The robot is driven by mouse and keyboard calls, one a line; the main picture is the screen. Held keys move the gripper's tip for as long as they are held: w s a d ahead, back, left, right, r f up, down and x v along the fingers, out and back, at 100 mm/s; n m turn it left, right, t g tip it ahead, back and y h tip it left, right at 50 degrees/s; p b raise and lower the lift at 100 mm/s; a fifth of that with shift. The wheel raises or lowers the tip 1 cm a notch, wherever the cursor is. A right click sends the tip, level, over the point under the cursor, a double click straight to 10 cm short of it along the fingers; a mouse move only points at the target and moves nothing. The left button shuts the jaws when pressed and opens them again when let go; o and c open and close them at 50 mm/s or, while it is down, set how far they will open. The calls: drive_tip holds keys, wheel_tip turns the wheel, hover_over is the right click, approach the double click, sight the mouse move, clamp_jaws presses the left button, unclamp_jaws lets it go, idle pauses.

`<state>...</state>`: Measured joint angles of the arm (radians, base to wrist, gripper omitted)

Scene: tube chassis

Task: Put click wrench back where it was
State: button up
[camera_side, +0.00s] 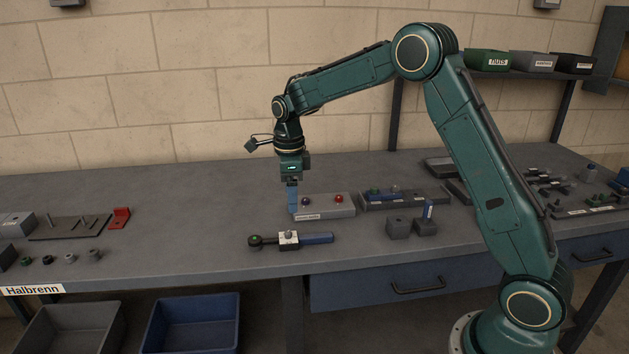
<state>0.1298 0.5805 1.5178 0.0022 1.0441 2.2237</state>
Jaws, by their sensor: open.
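The click wrench (317,239) lies flat near the front of the grey bench, with a dark round head at the left, a light block around its middle and a blue handle pointing right. My gripper (293,203) points straight down behind the wrench, apart from it. It is open, and its blue fingers are seen nearly edge-on, so the gap between them is hard to see. The fingers overlap the left end of a light grey labelled block (340,211) in this view; I cannot tell whether they touch it.
Two small grey blocks (398,228) stand right of the wrench, one with a blue upright piece. A dark tray (405,201) lies behind them. A red bracket (119,217) and a plate with pins (50,233) are at the left. The bench between bracket and wrench is clear.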

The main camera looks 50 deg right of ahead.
idle(0.6)
drive_tip(key=s+a+r+n+t, duration=0.3)
drive_tip(key=s+a+r+n, duration=0.1)
drive_tip(key=s+r+n, duration=1)
drive_tip(key=s+a+f+n+t, duration=0.1)
drive_tip(key=s+a+n+t, duration=0.1)
drive_tip(key=s+n, duration=1.1)
drive_tip(key=shift+s+a+f+t, duration=0.2)
drive_tip(key=shift+s+a+t, duration=0.1)
drive_tip(key=shift+s, duration=2.6)
drive_tip(key=shift+o, duration=0.5)
